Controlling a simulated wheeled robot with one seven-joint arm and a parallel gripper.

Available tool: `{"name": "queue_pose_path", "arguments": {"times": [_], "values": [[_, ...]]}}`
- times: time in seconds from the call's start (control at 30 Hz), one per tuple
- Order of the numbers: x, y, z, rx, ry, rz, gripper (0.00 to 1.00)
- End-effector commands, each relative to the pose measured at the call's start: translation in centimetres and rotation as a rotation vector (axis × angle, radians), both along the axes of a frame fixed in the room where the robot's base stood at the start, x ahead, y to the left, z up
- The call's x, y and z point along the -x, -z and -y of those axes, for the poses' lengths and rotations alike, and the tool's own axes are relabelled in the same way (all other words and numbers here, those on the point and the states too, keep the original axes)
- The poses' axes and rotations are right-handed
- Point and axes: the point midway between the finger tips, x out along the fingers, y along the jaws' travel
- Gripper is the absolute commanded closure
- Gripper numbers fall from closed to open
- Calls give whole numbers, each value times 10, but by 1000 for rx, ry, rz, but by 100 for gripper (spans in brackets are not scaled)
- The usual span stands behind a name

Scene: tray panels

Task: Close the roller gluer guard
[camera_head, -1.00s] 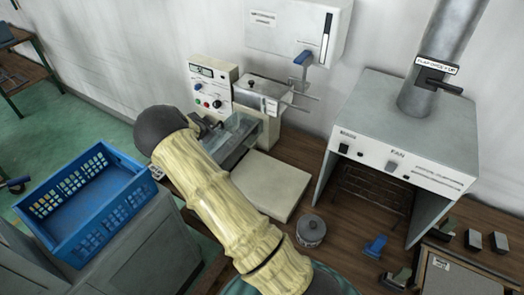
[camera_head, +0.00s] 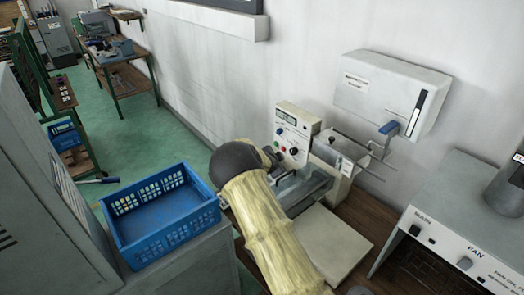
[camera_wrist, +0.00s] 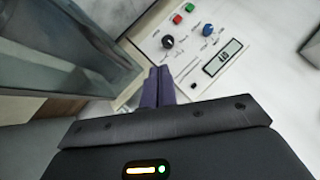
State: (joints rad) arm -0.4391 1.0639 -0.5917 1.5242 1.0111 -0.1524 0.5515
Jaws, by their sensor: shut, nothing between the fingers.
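The roller gluer (camera_head: 296,126) stands against the wall, a pale machine with a display, knobs and coloured buttons. Its control panel (camera_wrist: 190,45) also fills the upper middle of the wrist view. A clear guard (camera_head: 308,188) is at the machine's front, right of my arm; its angle is hard to tell. A clear sheet, likely this guard (camera_wrist: 65,48), fills the upper left of the wrist view. My gripper (camera_wrist: 157,72) has its purple fingers together, empty, just right of this sheet and below the panel; contact cannot be told. In the head view my arm mostly hides the gripper.
A blue crate (camera_head: 160,243) stands on a grey cabinet left of my arm. A pale flat plate (camera_head: 328,243) lies in front of the machine. A grey fan housing (camera_head: 465,215) is at the right. A white wall box (camera_head: 385,95) hangs above. Green floor lies open at left.

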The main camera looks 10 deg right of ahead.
Motion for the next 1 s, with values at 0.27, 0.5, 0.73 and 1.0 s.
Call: {"name": "queue_pose_path", "arguments": {"times": [0.27,0.5,0.73,1.0], "values": [[10,-27,-29,1,-3,0,100],[17,-48,-49,2,-4,-1,100],[21,-58,-58,-2,-1,0,100],[21,-58,-58,-1,0,0,100]]}}
